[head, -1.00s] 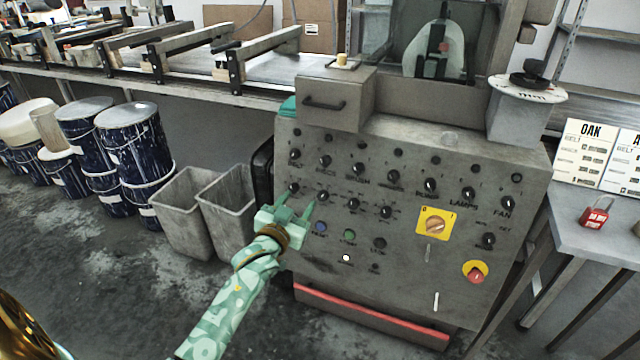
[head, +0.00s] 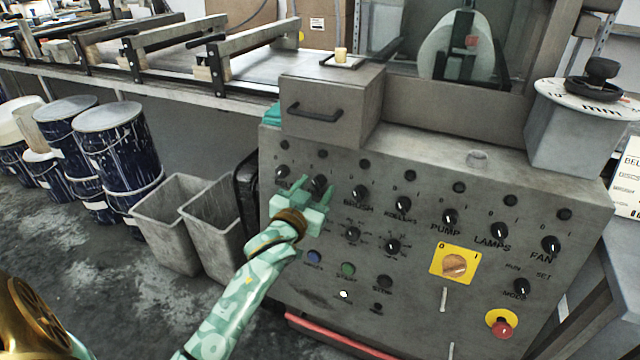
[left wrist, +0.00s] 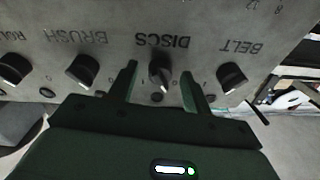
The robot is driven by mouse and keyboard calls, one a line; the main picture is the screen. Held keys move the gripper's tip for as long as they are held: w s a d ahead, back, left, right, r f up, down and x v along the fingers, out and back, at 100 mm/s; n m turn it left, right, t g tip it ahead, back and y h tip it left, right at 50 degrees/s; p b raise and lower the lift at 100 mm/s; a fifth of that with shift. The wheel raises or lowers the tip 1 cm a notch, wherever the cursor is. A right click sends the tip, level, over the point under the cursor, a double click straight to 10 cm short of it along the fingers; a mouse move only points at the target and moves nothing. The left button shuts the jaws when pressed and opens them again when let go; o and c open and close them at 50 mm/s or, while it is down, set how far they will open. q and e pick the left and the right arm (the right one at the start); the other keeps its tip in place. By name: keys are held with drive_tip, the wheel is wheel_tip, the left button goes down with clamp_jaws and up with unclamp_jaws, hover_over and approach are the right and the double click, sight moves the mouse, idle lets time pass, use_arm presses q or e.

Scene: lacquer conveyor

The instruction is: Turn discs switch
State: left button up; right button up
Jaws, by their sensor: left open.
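The discs switch is a small black knob with a white pointer line, labelled DISCS on the grey control panel. In the left wrist view the discs switch (left wrist: 160,73) lies between the two fingertips of my left gripper (left wrist: 158,75), with a gap on each side. In the head view the discs switch (head: 320,182) shows just behind the fingers of my left gripper (head: 314,188), which is pale green. The gripper is open and empty, close to the panel face. Whether the fingers touch the panel cannot be told. My right gripper is not in view.
The belt knob (left wrist: 232,76) and brush knob (left wrist: 82,70) flank the fingers closely. More knobs, a yellow rotary switch (head: 454,264) and a red stop button (head: 502,328) fill the panel. A drawer box with a handle (head: 313,111) sits above. Grey bins (head: 172,240) stand left.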

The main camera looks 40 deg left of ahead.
use_arm(q)
drive_tip(key=shift+r, duration=0.1)
drive_tip(key=shift+c, duration=0.3)
drive_tip(key=c, duration=0.9)
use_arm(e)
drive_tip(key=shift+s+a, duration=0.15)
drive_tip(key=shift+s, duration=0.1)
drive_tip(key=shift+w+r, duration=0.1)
